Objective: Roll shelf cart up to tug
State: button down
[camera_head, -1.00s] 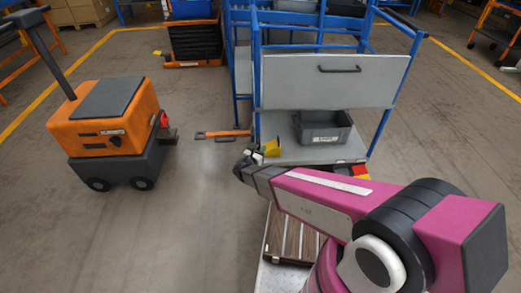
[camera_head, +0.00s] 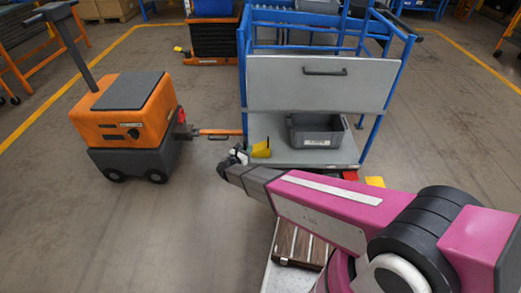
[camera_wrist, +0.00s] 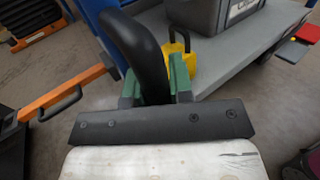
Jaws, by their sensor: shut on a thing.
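The shelf cart (camera_head: 320,84) has blue posts, a grey panel with a dark handle, and a lower deck. Its orange drawbar (camera_head: 220,132) points left. The tug (camera_head: 125,120), orange over dark grey with a tall tiller, stands left of the cart. The drawbar's tip is at the tug's rear hitch (camera_head: 187,131); I cannot tell whether they are coupled. My gripper (camera_head: 232,160) is at the cart's near left corner. In the wrist view its green-padded jaws (camera_wrist: 155,92) are shut on a curved black handle (camera_wrist: 138,45). The handle's lower end is hidden.
A grey bin (camera_head: 318,131) and a small yellow item (camera_head: 262,149) sit on the cart's lower deck. A black crate stack (camera_head: 213,40) stands behind, left of the cart. Open floor lies in front of the tug (camera_head: 130,230).

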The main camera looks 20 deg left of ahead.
jog(key=shift+s+a, duration=0.25)
jog(key=shift+a, duration=0.65)
jog(key=shift+s+a, duration=0.2)
jog(key=shift+a, duration=0.7)
jog(key=shift+s+a, duration=0.25)
jog(key=shift+a, duration=0.65)
jog(key=c, duration=1.3)
grip_release()
jog(key=v, duration=1)
jog(key=shift+s+a, duration=0.15)
jog(key=shift+s, duration=0.2)
